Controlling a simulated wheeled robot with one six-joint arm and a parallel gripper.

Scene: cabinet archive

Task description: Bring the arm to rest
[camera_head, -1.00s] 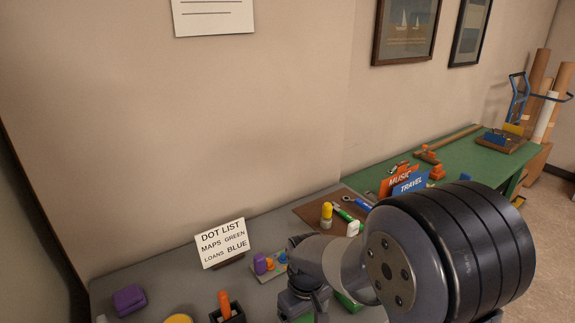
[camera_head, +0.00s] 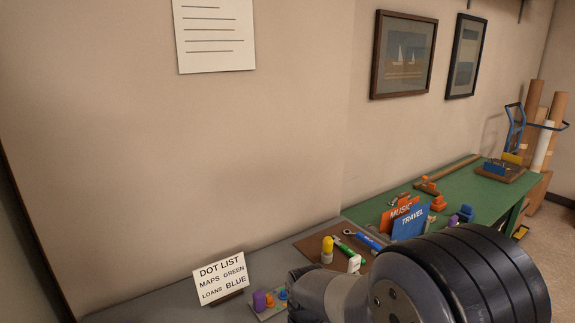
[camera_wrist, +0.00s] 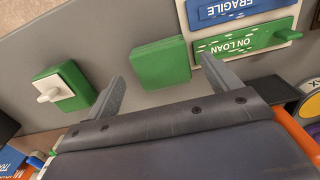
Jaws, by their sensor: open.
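My gripper (camera_wrist: 163,84) is open in the wrist view, its two fingers spread with nothing between them. Beyond the fingertips, a plain green block (camera_wrist: 160,65) lies on the grey surface. A green block with a white knob (camera_wrist: 62,90) lies to the left of the left finger. A green ON LOAN plate (camera_wrist: 238,42) lies beyond the right finger, beside a blue FRAGILE plate (camera_wrist: 230,9). In the head view my arm fills the lower right, and the gripper itself is out of frame.
A DOT LIST card (camera_head: 221,276) stands on the grey counter (camera_head: 150,308). Blue TRAVEL (camera_head: 410,223) and orange MUSIC (camera_head: 398,213) signs stand near the arm on a green table (camera_head: 455,184). A brown mat (camera_head: 312,245) holds tools. The wall carries framed pictures (camera_head: 404,55).

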